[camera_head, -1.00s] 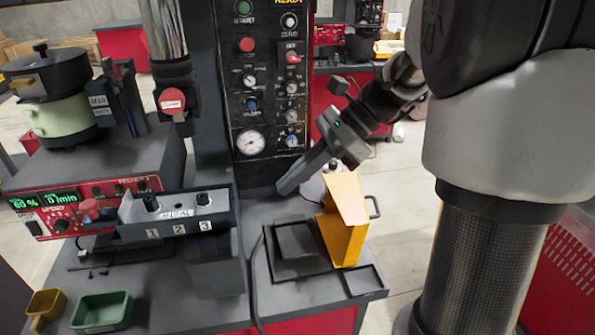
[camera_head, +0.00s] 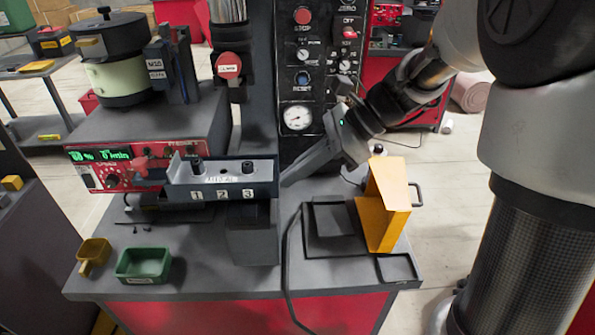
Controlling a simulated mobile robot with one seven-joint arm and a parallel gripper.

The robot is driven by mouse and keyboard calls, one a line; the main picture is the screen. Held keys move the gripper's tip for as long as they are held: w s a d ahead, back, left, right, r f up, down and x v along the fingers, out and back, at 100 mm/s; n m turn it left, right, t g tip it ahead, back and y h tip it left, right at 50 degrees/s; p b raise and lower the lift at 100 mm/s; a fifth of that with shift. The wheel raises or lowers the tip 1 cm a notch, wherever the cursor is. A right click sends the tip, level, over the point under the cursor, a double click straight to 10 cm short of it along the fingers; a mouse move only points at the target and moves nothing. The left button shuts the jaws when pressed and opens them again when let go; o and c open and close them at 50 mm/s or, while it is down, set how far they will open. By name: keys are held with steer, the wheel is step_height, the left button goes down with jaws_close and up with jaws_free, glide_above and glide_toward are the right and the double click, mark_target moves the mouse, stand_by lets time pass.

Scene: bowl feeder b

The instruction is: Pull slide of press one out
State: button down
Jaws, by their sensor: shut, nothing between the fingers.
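The press stands at the back of the bench, with a vertical column and a red clamp knob (camera_head: 229,65). Its grey slide block (camera_head: 222,180), marked 1, 2, 3 with two black knobs on top, sits low in front of the column. My gripper (camera_head: 287,183) reaches in from the right with its fingers pointing left and down. Its tips are at the right end of the slide block; I cannot tell whether they touch it. It is shut and empty.
A yellow angled guard (camera_head: 385,205) stands right of a dark tray (camera_head: 335,222), under my arm. A green bin (camera_head: 143,264) and a small yellow scoop (camera_head: 94,254) are at front left. The bowl feeder (camera_head: 115,65) sits on a red controller (camera_head: 110,178). A black cable crosses the bench.

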mark_target(231, 184)
steer(key=a+p, duration=0.1)
steer(key=a, duration=0.9)
steer(key=shift+p, duration=0.4)
steer(key=shift+d, duration=0.1)
